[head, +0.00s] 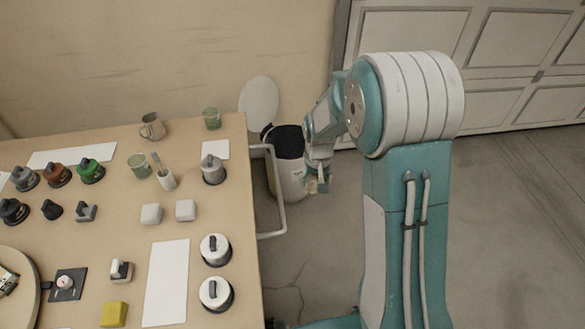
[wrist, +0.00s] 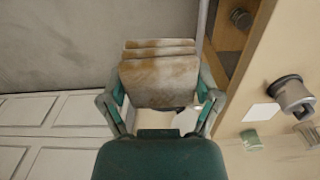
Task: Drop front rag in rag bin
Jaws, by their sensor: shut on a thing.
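The rag bin (head: 288,172) is a pale bin with a dark open top, standing on the floor just past the table's right edge. Its round white lid (head: 259,103) is raised behind it. My gripper (head: 318,182) hangs at the bin's right side, partly in front of it. In the wrist view my gripper (wrist: 162,98) is shut on a folded, stained tan-brown rag (wrist: 160,76), with a finger on each side. A small tan bit of the rag shows in the head view. I cannot tell whether the rag is over the opening.
A wooden table (head: 215,130) fills the left, holding pots, cups, knobs and a yellow block (head: 114,314). A pale rail (head: 279,200) sticks out from its right edge beside the bin. A panelled door (head: 490,60) stands behind; the floor at right is clear.

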